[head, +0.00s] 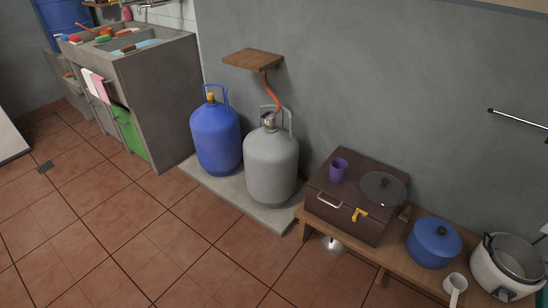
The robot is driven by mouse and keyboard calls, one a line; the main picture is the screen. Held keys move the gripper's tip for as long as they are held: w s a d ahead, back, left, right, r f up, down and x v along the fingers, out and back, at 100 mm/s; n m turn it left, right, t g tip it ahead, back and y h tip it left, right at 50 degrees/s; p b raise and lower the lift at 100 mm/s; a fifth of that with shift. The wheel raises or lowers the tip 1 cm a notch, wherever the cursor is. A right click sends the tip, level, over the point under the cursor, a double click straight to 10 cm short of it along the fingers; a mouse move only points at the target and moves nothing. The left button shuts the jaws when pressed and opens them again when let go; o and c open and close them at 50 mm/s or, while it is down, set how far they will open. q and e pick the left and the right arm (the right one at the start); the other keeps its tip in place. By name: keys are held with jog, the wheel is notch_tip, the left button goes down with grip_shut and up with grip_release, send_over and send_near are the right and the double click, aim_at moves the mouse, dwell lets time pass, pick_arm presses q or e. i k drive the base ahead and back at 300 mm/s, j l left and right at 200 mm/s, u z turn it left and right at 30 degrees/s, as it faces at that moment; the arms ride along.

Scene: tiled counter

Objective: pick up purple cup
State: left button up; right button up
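The purple cup (338,170) stands upright on top of a brown box (318,190), near the box's back left. A round dark glass lid (383,188) lies on the same box to the right of the cup, apart from it. Neither of my grippers is in the head view, and nothing covers the cup.
The tiled floor (150,235) in front is clear.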

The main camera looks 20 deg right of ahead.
aim_at(338, 167)
jog(key=i+j+u, duration=0.1)
jog(key=i+u, duration=0.35)
jog(key=i, duration=0.7)
jog(key=i+j+z, duration=0.1)
jog(key=i+z, duration=0.3)
jog(key=i+j+z, duration=0.25)
jog(key=i+z, duration=0.15)
jog(key=i+j+z, duration=0.15)
jog(key=z, duration=0.3)
jog(key=i+j+z, duration=0.2)
jog(key=z, duration=0.2)
jog(key=i+j+z, duration=0.1)
jog(key=j+z, duration=0.15)
jog(key=z, duration=0.2)
jog(key=i+j+z, duration=0.1)
jog(key=j+z, duration=0.15)
jog(key=z, duration=0.15)
